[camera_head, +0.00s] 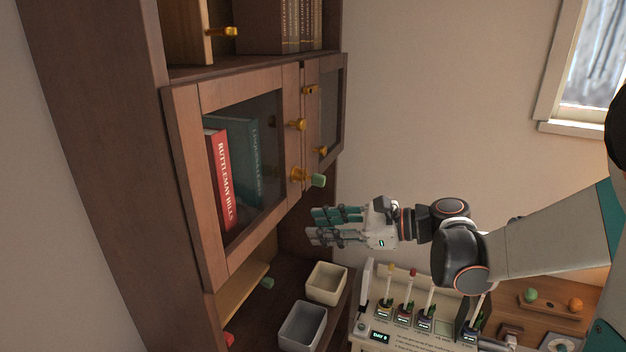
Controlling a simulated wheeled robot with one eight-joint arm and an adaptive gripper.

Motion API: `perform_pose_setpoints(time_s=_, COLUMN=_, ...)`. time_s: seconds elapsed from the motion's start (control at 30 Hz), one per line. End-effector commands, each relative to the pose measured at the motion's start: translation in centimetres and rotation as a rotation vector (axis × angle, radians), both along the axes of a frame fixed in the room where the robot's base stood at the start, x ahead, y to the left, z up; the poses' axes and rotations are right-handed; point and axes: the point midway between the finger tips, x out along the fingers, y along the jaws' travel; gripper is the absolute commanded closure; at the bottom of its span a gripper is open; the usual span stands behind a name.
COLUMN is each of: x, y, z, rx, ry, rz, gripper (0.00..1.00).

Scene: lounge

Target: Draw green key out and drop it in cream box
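A green key (318,180) sticks out of a brass lock (299,175) on the edge of the glass-fronted cabinet door (215,262). Only its green head shows clearly. My gripper (313,225) is just below the key in the picture, apart from it, with its teal-tipped fingers pointing left. The fingers are spread and nothing shows between them. The cream box (342,284) stands open-topped on the lower shelf, below my gripper in the picture. Its visible inside looks empty.
A grey box (287,332) stands beside the cream box. Another green piece (267,283) and a red piece (229,338) show lower on the cabinet. Brass knobs (297,124) protrude from the doors.

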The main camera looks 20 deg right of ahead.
Motion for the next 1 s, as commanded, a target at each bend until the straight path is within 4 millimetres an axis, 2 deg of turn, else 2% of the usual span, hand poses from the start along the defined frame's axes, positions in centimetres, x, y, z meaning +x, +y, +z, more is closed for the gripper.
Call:
perform_pose_setpoints(time_s=0.03, x=0.6, y=-1.7, z=1.6, rx=0.097, ry=0.017, rz=-0.031, gripper=0.68)
perform_pose_setpoints(time_s=0.1, x=1.0, y=-3.4, z=3.5, rx=0.221, ry=0.038, rz=-0.052, gripper=0.68)
perform_pose_setpoints(time_s=0.2, x=1.2, y=-5.5, z=5.4, rx=0.354, ry=0.056, rz=-0.067, gripper=0.68)
perform_pose_setpoints(time_s=0.37, x=1.1, y=-7.1, z=6.8, rx=0.455, ry=0.067, rz=-0.071, gripper=0.68)
perform_pose_setpoints(time_s=0.57, x=1.7, y=-6.3, z=7.0, rx=0.462, ry=0.069, rz=-0.068, gripper=0.68)
perform_pose_setpoints(time_s=1.0, x=4.3, y=-2.4, z=7.5, rx=0.46, ry=0.069, rz=-0.067, gripper=0.68)
